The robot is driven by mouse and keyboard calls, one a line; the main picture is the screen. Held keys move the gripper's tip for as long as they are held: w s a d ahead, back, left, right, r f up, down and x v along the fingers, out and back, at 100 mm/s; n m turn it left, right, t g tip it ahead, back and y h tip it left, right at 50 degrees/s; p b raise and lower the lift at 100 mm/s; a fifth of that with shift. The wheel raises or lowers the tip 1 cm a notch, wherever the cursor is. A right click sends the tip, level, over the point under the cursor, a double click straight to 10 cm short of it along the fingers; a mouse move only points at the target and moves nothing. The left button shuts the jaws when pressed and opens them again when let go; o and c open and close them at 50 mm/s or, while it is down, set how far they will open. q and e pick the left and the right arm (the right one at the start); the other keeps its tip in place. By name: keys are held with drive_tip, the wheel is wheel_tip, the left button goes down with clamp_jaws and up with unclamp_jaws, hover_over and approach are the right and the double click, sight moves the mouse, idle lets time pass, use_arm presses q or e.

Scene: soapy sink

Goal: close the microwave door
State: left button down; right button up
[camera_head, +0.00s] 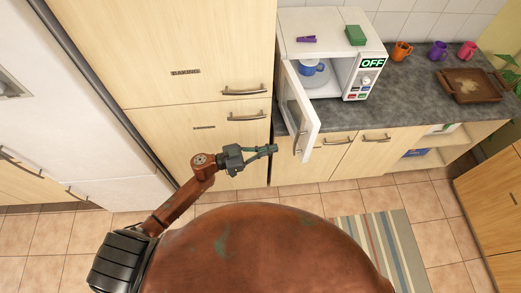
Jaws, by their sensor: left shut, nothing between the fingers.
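A white microwave (335,22) stands on the grey counter. Its door (300,105) is open and swung out toward me, past the counter's front edge. A blue-and-white item (312,72) sits inside the cavity. The control panel (365,75) shows a green OFF display at the right of the cavity. My left gripper (273,149) is shut and empty. My right gripper is not in view.
A purple clip (306,39) and a green block (355,35) lie on the microwave. Orange (401,51), purple (437,51) and pink (467,50) mugs and a brown tray (472,97) stand on the counter to the right. The tall wooden cabinet (165,40) is at the left.

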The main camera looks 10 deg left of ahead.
use_arm(q)
drive_tip(key=p+x, duration=0.1)
drive_tip(key=x, duration=0.5)
drive_tip(key=shift+w+d, duration=0.15)
drive_tip(key=shift+d, duration=0.1)
